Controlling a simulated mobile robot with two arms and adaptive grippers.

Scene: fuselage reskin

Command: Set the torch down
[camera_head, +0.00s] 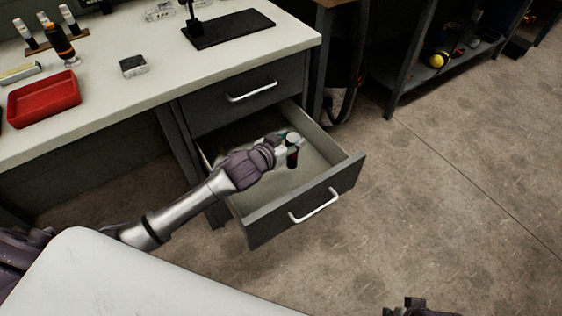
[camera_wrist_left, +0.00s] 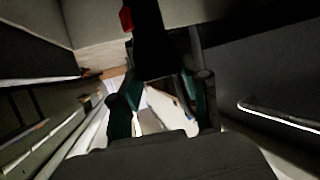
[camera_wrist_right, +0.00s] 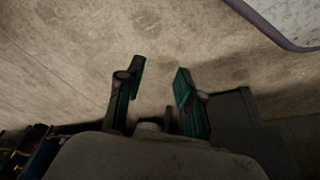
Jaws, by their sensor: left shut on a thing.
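The torch (camera_head: 292,157) is dark with a red part and a light grey end. My left gripper (camera_head: 284,147) is shut on it and holds it upright over the open lower drawer (camera_head: 322,165). In the left wrist view the torch (camera_wrist_left: 153,42) is a black shape with a red bit, between the fingers of the left gripper (camera_wrist_left: 162,85). I cannot tell whether its lower end touches the drawer floor. My right gripper (camera_wrist_right: 153,88) is open and empty above the concrete floor; part of it shows at the bottom of the head view (camera_head: 420,308).
The workbench (camera_head: 150,95) carries a red tray (camera_head: 44,98), a small grey block (camera_head: 133,66), an orange-and-black bottle (camera_head: 58,42) and a black stand base (camera_head: 228,29). The upper drawer (camera_head: 247,92) is shut. A shelf unit (camera_head: 440,70) stands at the back right. The floor at right is clear.

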